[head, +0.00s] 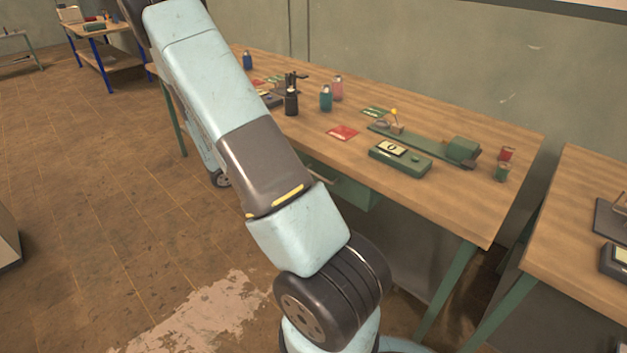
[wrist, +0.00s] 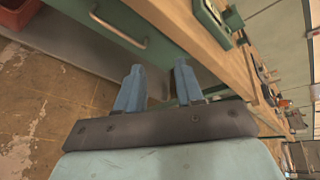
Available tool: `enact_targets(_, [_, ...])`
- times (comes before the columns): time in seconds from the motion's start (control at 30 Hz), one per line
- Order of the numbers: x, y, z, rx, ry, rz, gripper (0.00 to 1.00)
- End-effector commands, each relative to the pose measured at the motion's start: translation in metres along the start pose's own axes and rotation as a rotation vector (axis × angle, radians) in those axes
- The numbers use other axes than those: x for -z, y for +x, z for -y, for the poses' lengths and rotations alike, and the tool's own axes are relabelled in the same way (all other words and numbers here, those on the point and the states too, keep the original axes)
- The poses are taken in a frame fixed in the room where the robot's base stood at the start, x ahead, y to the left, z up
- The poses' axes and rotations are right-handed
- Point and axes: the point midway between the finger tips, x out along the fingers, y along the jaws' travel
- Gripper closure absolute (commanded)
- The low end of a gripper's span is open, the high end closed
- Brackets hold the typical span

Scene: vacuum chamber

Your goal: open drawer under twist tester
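The twist tester (head: 425,144), a long green base with a block at its right end, sits on the wooden workbench (head: 480,205). The green drawer (head: 357,192) is under the bench top, partly hidden by my arm. Its front looks shut. In the wrist view the drawer front (wrist: 90,14) carries a metal bar handle (wrist: 118,31) at the upper left. My gripper (wrist: 160,78) is open, its two blue fingers apart with nothing between them. The handle is beyond and left of the fingers, not touching them. My gripper cannot be made out in the head view.
A green box with a display (head: 400,158), a red card (head: 342,132) and several bottles and small items stand on the bench. A second bench (head: 575,240) is at the right. A red bin (wrist: 17,12) shows at the wrist view's corner.

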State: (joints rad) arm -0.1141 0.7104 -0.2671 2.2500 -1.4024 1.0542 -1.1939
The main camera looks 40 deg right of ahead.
Motion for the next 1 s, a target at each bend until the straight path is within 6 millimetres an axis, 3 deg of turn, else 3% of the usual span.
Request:
enact_targets(0.2, [0.015, 0.032, -0.047, 0.047, -0.334, 0.125, 0.63])
enact_targets(0.43, [0.03, 0.055, -0.082, 0.079, -0.588, 0.22, 0.63])
enact_targets(0.77, [0.033, 0.073, -0.093, 0.092, -0.678, 0.251, 0.63])
enact_targets(1.0, [0.024, 0.11, -0.093, 0.093, -0.676, 0.25, 0.63])
